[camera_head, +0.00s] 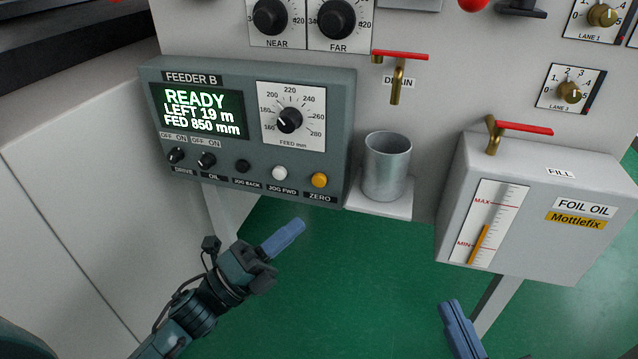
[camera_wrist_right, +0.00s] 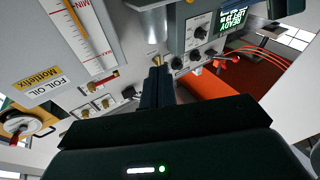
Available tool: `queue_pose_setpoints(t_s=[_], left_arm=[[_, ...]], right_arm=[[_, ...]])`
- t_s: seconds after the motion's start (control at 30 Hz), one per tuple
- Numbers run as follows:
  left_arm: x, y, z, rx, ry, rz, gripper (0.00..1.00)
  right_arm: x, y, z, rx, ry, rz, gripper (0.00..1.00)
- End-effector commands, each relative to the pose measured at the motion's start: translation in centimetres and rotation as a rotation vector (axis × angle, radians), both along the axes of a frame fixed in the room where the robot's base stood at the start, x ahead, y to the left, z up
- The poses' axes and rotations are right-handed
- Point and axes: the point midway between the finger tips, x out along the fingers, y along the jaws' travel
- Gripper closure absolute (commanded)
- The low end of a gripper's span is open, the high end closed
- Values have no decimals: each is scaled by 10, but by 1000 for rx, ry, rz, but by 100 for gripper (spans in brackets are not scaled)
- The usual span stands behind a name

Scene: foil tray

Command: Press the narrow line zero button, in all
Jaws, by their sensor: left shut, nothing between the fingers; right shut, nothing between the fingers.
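The grey-green panel marked FEEDER B (camera_head: 235,90) hangs on the back wall at the upper left. Its orange button marked ZERO (camera_head: 319,180) sits at the right end of the lower row. Its green display (camera_head: 201,111) reads READY, LEFT 19 m, FED 850 mm. No label reading "narrow line" is visible. My left gripper (camera_head: 298,224) is shut and empty, below the panel and apart from the ZERO button. My right gripper (camera_head: 450,306) is shut and empty at the lower edge, below the oil box. Its fingers also show in the right wrist view (camera_wrist_right: 156,75).
A metal cup (camera_head: 386,168) stands on a small white shelf right of the panel, under the red-handled drain tap (camera_head: 399,72). The FOIL OIL box (camera_head: 540,215) juts out at the right with a red-handled tap (camera_head: 518,128). Open space lies below the panel over the green floor.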

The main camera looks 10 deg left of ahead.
Motion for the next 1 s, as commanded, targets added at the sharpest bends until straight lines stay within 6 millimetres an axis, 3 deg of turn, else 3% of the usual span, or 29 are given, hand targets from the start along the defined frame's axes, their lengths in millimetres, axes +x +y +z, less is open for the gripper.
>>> queue_pose_setpoints(t_s=[0.17,0.7,1.0], left_arm=[[9,0,-1,0,0,0,100],[78,-3,-2,-1,1,0,100],[88,-3,-1,-1,2,0,100]], right_arm=[[0,0,-2,5,0,2,100],[0,3,-5,57,6,21,100],[0,4,2,62,-9,34,100]])
